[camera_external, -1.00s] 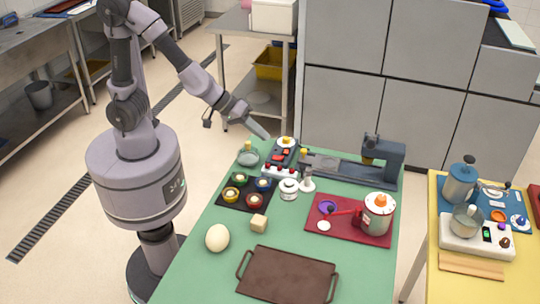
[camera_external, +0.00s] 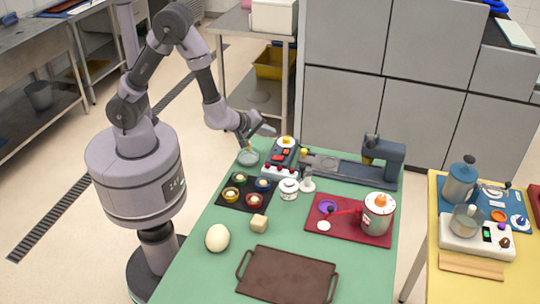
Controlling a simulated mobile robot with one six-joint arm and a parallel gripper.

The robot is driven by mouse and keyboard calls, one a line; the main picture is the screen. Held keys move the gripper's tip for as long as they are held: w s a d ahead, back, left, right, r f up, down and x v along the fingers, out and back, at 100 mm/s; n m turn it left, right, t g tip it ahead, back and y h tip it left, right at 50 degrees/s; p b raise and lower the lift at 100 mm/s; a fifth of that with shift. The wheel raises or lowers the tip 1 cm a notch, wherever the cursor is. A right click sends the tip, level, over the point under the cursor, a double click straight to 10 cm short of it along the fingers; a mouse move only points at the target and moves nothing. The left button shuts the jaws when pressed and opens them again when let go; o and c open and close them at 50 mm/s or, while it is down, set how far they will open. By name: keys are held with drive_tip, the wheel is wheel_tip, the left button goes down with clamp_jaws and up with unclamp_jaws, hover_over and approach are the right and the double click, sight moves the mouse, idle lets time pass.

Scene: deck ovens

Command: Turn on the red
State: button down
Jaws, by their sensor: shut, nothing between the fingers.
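A dark control box (camera_external: 284,153) with red parts on its top stands at the far left end of the green table. A white strip (camera_external: 280,172) with several red knobs lies at its near side. I cannot tell whether any red part is on or off. My gripper (camera_external: 268,130) is shut and empty. It is above the table's far left corner, up and to the left of the control box, apparently not touching it.
A glass jar (camera_external: 248,158) stands close below my gripper. White pots (camera_external: 289,189) stand near the strip. A grey machine (camera_external: 384,156), a red mat (camera_external: 335,232) with a pot (camera_external: 377,214), an egg (camera_external: 217,238) and a brown tray (camera_external: 262,276) share the table.

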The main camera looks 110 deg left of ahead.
sight(276, 159)
drive_tip(key=w+f+b, duration=0.1)
drive_tip(key=f, duration=0.1)
drive_tip(key=w+f+b, duration=0.1)
drive_tip(key=f+b, duration=0.1)
drive_tip(key=f, duration=0.1)
drive_tip(key=w+f+b, duration=0.1)
drive_tip(key=f, duration=0.1)
drive_tip(key=shift+f+b, duration=0.35)
idle(1.6)
drive_tip(key=shift+w+f+b, duration=0.1)
drive_tip(key=shift+f+b, duration=0.25)
drive_tip(key=shift+b, duration=0.1)
drive_tip(key=shift+w+f+b, duration=0.1)
drive_tip(key=shift+f+b, duration=0.25)
idle(0.4)
drive_tip(key=shift+r, duration=0.1)
drive_tip(key=shift+s+r+p, duration=0.3)
drive_tip(key=shift+r+p, duration=0.1)
drive_tip(key=shift+r, duration=0.3)
drive_tip(key=r+p, duration=0.1)
drive_tip(key=s+r+p, duration=0.1)
drive_tip(key=r, duration=0.2)
drive_tip(key=shift+s+r+p, duration=0.3)
drive_tip(key=shift+s+p, duration=0.05)
drive_tip(key=shift+p, duration=0.05)
